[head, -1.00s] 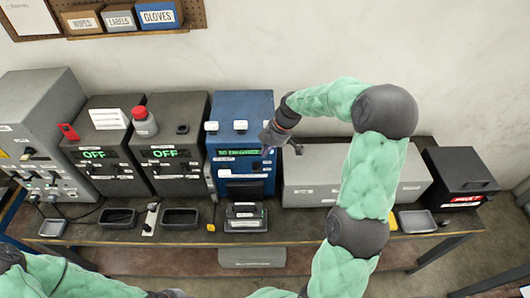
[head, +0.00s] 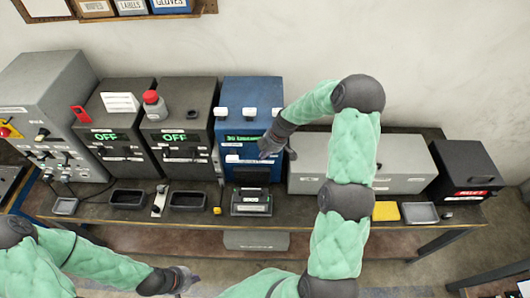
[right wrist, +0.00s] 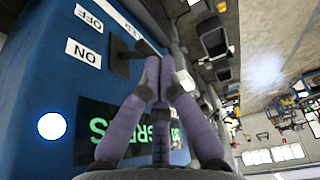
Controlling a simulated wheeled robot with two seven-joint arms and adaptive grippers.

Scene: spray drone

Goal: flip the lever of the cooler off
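A blue machine (head: 251,105) with a green-lit display stands mid-bench; I cannot read a cooler name on it. In the right wrist view its blue face (right wrist: 40,85) has OFF and ON labels and a dark lever (right wrist: 122,57) beside them. My right gripper (right wrist: 161,72) is at this face, its purple fingers drawn together, tips close beside the lever; contact is unclear. In the head view the right gripper (head: 275,148) covers part of the machine's front. My left gripper (head: 186,281) is low, in front of the bench; its fingers are unclear.
Two dark machines reading OFF (head: 114,125) (head: 182,125) and a grey cabinet (head: 50,110) stand left. A long grey box (head: 400,165) and a black box (head: 464,172) stand right. Small trays (head: 188,201) line the bench front.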

